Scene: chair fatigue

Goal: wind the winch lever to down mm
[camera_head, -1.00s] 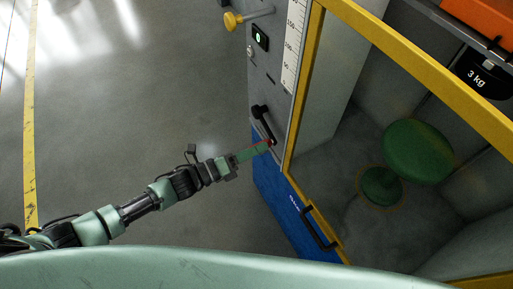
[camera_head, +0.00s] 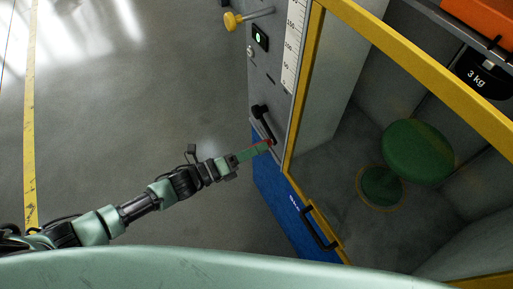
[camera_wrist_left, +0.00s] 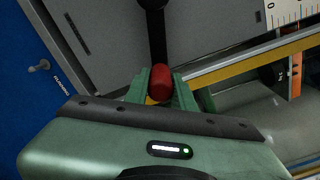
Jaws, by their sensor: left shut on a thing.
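The winch lever (camera_head: 262,124) is a black crank on the grey side panel of the machine, left of the yellow-framed door. Its black arm also shows in the left wrist view (camera_wrist_left: 154,35), ending in a red knob (camera_wrist_left: 160,82). My left gripper (camera_head: 264,146) reaches in from the left to the lower end of the lever. In the left wrist view its green fingers (camera_wrist_left: 160,88) are shut around the red knob, one on each side. A ruler scale (camera_head: 293,45) in mm runs up the panel above the lever. My right gripper is not in view.
A small box with a green light (camera_head: 260,37) and a yellow knob (camera_head: 233,21) sit higher on the panel. The yellow door frame (camera_head: 300,110) stands close right of the gripper. Behind it are a green round seat (camera_head: 418,152) and a 3 kg weight (camera_head: 478,78). Floor at left is clear.

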